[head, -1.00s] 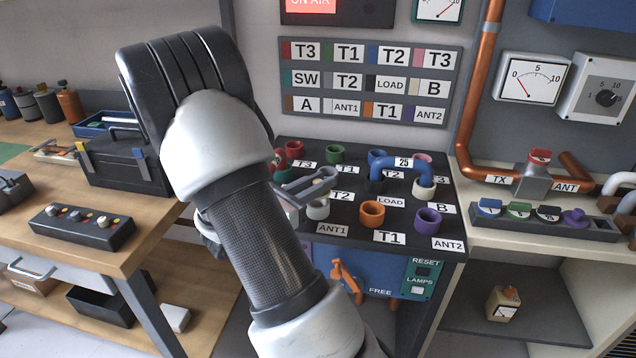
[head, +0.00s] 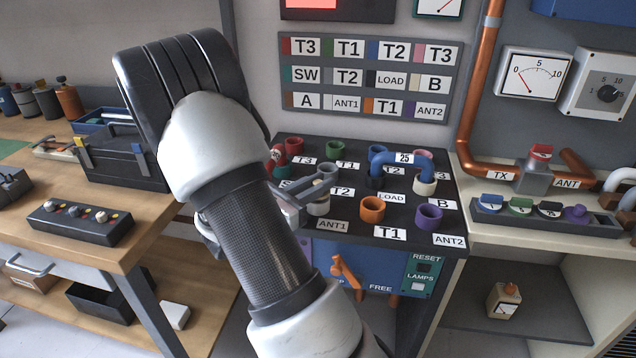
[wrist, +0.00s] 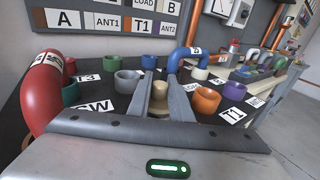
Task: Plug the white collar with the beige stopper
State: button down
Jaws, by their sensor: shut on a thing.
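My gripper (wrist: 164,100) is shut on the beige stopper (wrist: 160,90), which stands between its fingers in the wrist view. In the head view my gripper (head: 311,190) is over the left part of the black patch board. The white collar (head: 318,207) sits on the board behind the ANT1 label, just below the fingers. The fingers and my arm partly cover it. The stopper's lower end is hard to see, so I cannot tell whether it touches the collar.
An orange collar (head: 372,209) and a purple collar (head: 428,216) stand to the right. A blue U-link (head: 400,162) arches behind them. A red link (wrist: 43,95) rises close to the left of my gripper. Other coloured collars stand further back.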

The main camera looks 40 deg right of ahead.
jog(key=shift+f+b, duration=0.45)
jog(key=shift+f, duration=0.25)
jog(key=c, duration=1.5)
grip_release()
jog(key=shift+r, duration=0.1)
jog(key=shift+c, duration=0.2)
jog(key=s+a+p, duration=0.2)
jog(key=a, duration=1.5)
jog(key=shift+s+r+p, duration=0.15)
jog(key=shift+r+p, duration=0.25)
jog(key=shift+a, duration=0.1)
